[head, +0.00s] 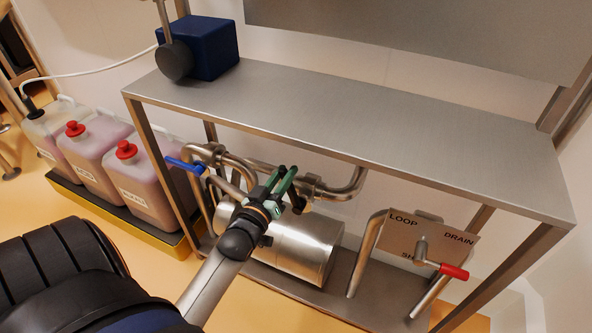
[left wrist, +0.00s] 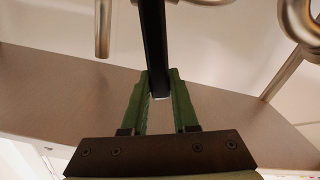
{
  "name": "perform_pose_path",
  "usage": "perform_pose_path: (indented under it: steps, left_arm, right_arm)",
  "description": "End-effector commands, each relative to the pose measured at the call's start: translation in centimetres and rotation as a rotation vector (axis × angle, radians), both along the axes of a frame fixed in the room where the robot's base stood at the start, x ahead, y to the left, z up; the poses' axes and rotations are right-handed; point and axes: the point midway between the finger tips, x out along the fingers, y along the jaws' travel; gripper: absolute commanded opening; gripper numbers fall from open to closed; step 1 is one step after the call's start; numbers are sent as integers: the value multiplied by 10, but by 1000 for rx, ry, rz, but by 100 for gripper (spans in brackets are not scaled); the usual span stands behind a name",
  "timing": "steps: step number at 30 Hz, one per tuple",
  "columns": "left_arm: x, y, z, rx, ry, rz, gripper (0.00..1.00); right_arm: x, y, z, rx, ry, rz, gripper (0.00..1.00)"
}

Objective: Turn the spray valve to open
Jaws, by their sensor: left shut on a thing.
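My left gripper (head: 286,178) has green fingers and reaches under the steel bench to the pipework. In the left wrist view its fingers (left wrist: 160,90) are shut on a black bar-shaped valve lever (left wrist: 152,45). In the head view the lever (head: 298,204) is mostly hidden by the gripper, beside a steel valve body (head: 313,187) on the pipe. No label marks this valve as the spray valve in these frames. A second valve with a blue lever (head: 184,164) is on the pipe to the left. My right gripper is not in view.
The bench top (head: 340,120) overhangs the pipes, with a steel cylinder (head: 300,250) below. A red-handled valve (head: 453,271) stands by a plate (head: 400,237) reading LOOP and DRAIN. Several jugs, one with a red cap (head: 126,149), stand at left. A blue box (head: 208,45) is above.

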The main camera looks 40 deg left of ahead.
Motion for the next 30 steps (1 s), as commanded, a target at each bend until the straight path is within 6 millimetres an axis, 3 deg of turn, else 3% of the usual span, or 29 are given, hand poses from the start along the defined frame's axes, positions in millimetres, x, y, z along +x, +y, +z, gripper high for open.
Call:
perform_pose_path:
  steps: [6, 12, 24, 30]
  left_arm:
    - [-3, 18, -3, -149, -38, 0, 0]
    - [-7, 35, -15, -320, -79, 0, 0]
    - [-13, 62, -50, -689, -170, -2, 0]
    - [-15, 71, -72, -874, -215, -2, 0]
  right_arm:
    - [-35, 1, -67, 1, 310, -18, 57]
    - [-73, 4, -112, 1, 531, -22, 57]
    - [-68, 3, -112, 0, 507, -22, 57]
    - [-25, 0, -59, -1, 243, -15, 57]
